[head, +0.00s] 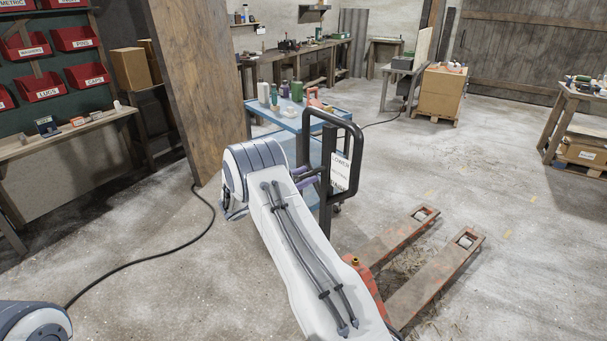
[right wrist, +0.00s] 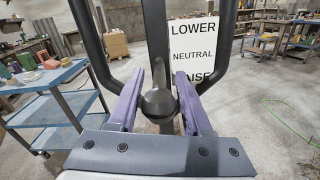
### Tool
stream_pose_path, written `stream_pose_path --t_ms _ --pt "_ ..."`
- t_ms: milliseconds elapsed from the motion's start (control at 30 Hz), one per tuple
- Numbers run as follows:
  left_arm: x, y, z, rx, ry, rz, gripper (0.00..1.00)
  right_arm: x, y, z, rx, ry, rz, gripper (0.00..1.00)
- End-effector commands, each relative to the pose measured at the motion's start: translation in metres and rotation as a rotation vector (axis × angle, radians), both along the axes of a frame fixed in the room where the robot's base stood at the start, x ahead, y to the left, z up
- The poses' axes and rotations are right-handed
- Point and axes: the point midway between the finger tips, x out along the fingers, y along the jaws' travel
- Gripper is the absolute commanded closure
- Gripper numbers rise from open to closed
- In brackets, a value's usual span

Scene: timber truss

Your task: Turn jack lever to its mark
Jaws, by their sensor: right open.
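The pallet jack has a black looped handle (head: 355,135) and orange-red forks (head: 430,275) on the floor. A white sign (head: 340,172) on the handle post reads LOWER, NEUTRAL and RAISE from top to bottom in the right wrist view (right wrist: 194,52). A dark lever with a round knob (right wrist: 158,101) stands in front of the post, left of the sign. My right gripper (head: 314,180) is at the handle. In the right wrist view its purple fingers (right wrist: 160,78) are open, one on each side of the lever; contact cannot be made out. My left gripper is out of view.
A blue cart (head: 290,118) with bottles stands just behind the handle. A wooden panel (head: 190,85) rises to the left. A black cable (head: 150,262) crosses the floor at left. Open concrete floor lies right of the forks.

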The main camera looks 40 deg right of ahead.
Motion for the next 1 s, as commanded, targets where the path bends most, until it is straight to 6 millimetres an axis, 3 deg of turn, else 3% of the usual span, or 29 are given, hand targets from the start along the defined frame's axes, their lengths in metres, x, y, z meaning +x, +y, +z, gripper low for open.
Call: stream_pose_path --t_ms 267,400,1000 --pt "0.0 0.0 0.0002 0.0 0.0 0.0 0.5 0.0002 -0.0016 -0.0003 0.0 0.0 0.001 0.51" --pt "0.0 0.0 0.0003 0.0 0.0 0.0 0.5 0.0002 -0.0014 -0.0003 0.0 0.0 0.0 1.0" --pt "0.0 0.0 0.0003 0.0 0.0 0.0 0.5 -0.0002 -0.0007 -0.0006 0.001 0.002 0.0 1.0"
